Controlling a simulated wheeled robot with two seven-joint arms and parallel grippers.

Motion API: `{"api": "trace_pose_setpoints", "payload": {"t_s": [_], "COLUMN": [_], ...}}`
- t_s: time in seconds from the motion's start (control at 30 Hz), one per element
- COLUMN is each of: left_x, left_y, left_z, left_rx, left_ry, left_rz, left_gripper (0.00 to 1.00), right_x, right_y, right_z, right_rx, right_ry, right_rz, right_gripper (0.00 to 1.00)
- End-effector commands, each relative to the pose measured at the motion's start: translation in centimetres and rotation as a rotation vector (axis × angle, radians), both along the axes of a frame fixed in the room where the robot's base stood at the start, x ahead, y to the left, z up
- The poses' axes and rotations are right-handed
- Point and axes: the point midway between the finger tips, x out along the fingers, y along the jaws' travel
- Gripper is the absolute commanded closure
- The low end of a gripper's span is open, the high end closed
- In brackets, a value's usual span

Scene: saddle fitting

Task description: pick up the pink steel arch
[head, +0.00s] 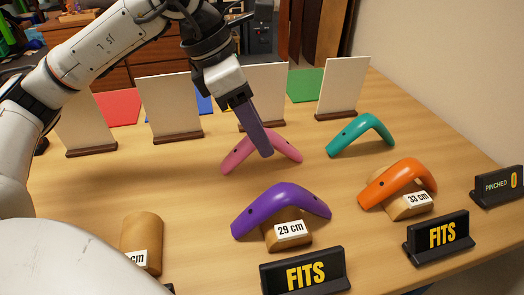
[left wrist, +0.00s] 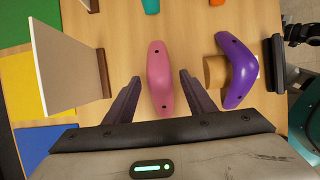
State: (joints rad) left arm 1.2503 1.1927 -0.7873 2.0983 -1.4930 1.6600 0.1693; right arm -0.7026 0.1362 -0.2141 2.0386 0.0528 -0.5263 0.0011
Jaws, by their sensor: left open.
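The pink steel arch (head: 235,154) stands on the table in the middle of the head view, behind the purple arch. My left gripper (head: 266,152) is over it, pointing down, and hides part of its middle. In the left wrist view the pink arch (left wrist: 160,75) lies between the two open fingers (left wrist: 158,80), with a gap on each side. Nothing is in the grip. My right gripper does not show in either view.
A purple arch (head: 282,198) rests on the 29 cm form, and an orange arch (head: 397,178) on the 33 cm form. A teal arch (head: 362,132) stands at the back right. White panels (head: 170,104) stand behind. FITS signs (head: 303,273) stand in front.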

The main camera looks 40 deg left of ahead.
Motion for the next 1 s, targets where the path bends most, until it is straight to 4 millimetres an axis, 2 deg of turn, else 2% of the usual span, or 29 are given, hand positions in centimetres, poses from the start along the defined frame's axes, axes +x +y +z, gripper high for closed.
{"api": "trace_pose_setpoints", "payload": {"t_s": [0.3,0.6,0.83,1.0], "left_x": [0.2,0.2,0.2,0.3], "left_y": [-0.2,-0.2,-0.2,-0.2], "left_z": [-0.5,-0.4,-0.2,2.1], "left_rx": [0.001,0.0,-0.001,-0.003], "left_ry": [-0.001,-0.002,-0.003,-0.006], "left_rz": [-0.001,-0.001,-0.001,-0.001], "left_gripper": [0.52,1.0,1.0,1.0], "right_x": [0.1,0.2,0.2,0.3], "right_y": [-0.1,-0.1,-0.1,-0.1], "right_z": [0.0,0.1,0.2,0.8], "right_rx": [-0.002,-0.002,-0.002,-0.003], "right_ry": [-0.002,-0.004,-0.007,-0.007], "right_rz": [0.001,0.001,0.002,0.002], "right_gripper": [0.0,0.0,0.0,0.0]}}
